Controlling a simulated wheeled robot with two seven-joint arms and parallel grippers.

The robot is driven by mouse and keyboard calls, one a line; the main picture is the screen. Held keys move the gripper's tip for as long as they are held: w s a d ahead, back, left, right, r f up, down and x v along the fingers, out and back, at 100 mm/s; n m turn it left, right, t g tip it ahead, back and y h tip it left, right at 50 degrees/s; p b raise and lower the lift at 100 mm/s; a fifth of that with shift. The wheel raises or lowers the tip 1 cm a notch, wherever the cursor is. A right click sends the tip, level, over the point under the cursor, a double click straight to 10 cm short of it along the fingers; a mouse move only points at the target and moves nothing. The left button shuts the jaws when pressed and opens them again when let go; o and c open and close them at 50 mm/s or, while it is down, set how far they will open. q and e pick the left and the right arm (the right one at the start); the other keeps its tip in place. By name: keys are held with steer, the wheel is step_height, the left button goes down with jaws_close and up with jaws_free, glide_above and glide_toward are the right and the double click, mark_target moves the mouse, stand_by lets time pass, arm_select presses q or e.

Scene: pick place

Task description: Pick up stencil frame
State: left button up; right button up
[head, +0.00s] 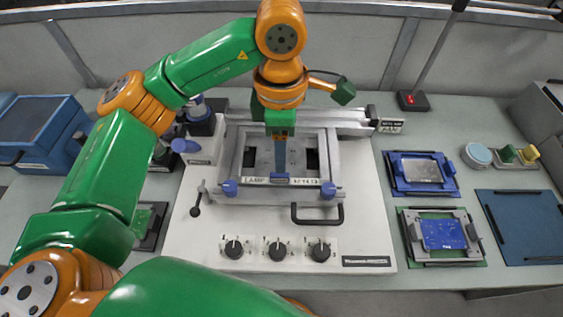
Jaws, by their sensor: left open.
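The stencil frame (237,162) is a grey rectangular frame with a label strip along its front bar. It lies in the white printer machine (215,222) in the middle of the bench, with blue clamp knobs (229,188) at its front corners. My left gripper (281,176) points down over the frame, near the middle of its front bar. It is open and holds nothing that I can see. Whether its fingers touch the frame I cannot tell. The gripper and wrist hide part of the frame's middle and back. My right gripper is not in view.
A black handle (317,220) and several black dials (277,250) are on the machine's front. On the right are a blue framed plate (421,173), a blue circuit board in a holder (443,234) and a blue mat (528,227). A blue bin (38,130) stands left.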

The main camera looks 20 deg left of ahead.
mark_target(279, 175)
arm_select(q)
steer(key=shift+f, duration=0.55)
steer(key=f+p, duration=0.2)
steer(key=f, duration=0.3)
steer(key=shift+s+a+f+p, duration=0.1)
steer(key=shift+s+f+p, duration=0.1)
steer(key=shift+s+p, duration=0.15)
steer(key=shift+f, duration=0.2)
steer(key=shift+w, duration=0.15)
steer(key=shift+c, duration=0.4)
jaws_close()
